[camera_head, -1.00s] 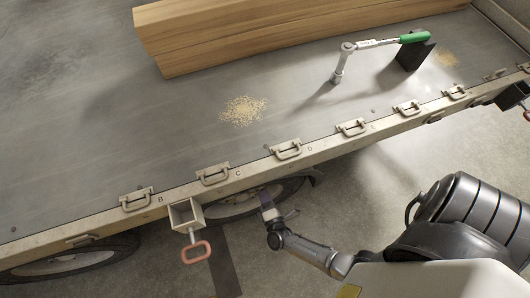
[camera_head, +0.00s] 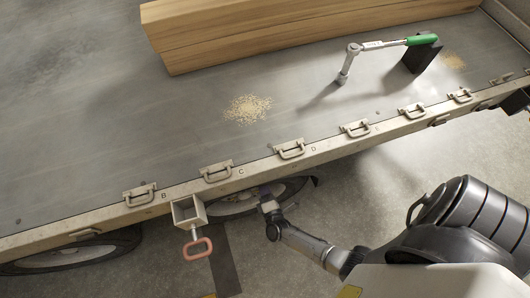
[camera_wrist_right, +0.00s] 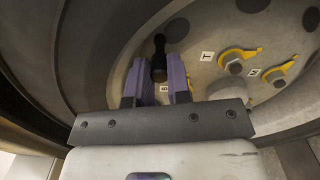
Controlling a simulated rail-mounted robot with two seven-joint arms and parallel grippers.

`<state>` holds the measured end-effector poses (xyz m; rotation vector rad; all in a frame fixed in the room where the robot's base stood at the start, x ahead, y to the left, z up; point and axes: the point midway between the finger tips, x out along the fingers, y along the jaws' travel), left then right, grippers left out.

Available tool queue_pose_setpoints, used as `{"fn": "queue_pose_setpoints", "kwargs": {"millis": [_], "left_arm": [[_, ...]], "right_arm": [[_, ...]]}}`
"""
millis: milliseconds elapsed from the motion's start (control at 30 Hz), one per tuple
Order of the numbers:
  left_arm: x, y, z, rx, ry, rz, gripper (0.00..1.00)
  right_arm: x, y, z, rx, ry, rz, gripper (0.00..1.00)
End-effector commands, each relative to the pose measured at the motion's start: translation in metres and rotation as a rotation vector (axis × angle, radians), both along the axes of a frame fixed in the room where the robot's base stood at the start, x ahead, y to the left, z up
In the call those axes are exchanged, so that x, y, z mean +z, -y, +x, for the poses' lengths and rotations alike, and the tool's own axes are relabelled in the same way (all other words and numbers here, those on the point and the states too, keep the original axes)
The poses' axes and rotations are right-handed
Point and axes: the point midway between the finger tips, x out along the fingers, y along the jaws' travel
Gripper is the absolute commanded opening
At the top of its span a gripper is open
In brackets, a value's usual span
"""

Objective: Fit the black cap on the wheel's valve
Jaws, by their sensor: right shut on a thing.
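The wheel (camera_head: 294,187) sits under the trailer's side edge, partly hidden by the deck. Its rim (camera_wrist_right: 215,38) fills much of the right wrist view. My right gripper (camera_head: 265,192) is at the wheel, with its fingertips close to the rim in the head view. In the right wrist view its purple fingers (camera_wrist_right: 158,88) are shut on a slim black piece, which I take to be the black cap (camera_wrist_right: 158,62). The cap points up the picture against the rim. I cannot tell the valve stem apart from it, nor whether they touch. My left gripper is not in view.
Yellow pointers (camera_wrist_right: 238,57) on nuts and small letter tags (camera_wrist_right: 207,56) stand on the rim right of my fingers. A bracket with a red handle (camera_head: 198,248) hangs left of the wheel.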

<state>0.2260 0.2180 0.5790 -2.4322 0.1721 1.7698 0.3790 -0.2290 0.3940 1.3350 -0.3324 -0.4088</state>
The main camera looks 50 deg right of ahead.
Motion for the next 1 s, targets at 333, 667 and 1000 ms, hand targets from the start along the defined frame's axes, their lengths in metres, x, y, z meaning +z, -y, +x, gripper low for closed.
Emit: {"fn": "queue_pose_setpoints", "kwargs": {"millis": [333,667,1000], "left_arm": [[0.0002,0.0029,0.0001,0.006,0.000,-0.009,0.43],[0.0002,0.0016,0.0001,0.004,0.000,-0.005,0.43],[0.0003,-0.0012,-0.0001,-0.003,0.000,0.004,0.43]], "right_arm": [[-0.0002,0.0000,-0.0003,0.000,0.000,0.000,0.41],[-0.0002,-0.0001,-0.0004,0.000,0.000,0.000,0.57],[0.0017,0.0000,0.0006,-0.001,0.004,-0.002,0.73]]}}
